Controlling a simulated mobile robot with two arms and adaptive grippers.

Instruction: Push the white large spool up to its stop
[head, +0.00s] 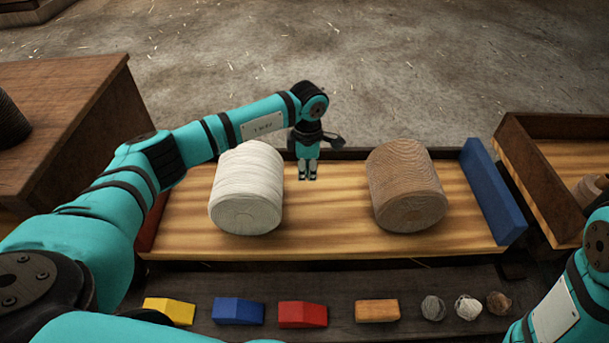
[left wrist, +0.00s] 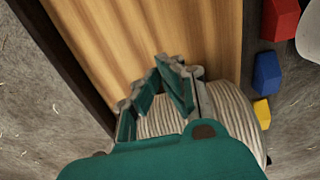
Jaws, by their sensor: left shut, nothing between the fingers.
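The white large spool (head: 247,188) lies on its side on the left half of the striped wooden bench (head: 320,228). It also shows in the left wrist view (left wrist: 237,112), partly behind the fingers. A red end board (head: 152,222) stands at the bench's left end, mostly hidden by my left arm. A blue end board (head: 492,190) stands at the right end. My left gripper (head: 307,178) is shut and empty, pointing down just right of the white spool. I cannot tell whether it touches the spool. My right gripper is out of view.
A brown spool (head: 405,185) lies on the bench right of my left gripper. A front shelf holds yellow (head: 169,311), blue (head: 238,311) and red (head: 302,314) blocks, a wooden block (head: 377,310) and small balls. Bare bench lies between the spools.

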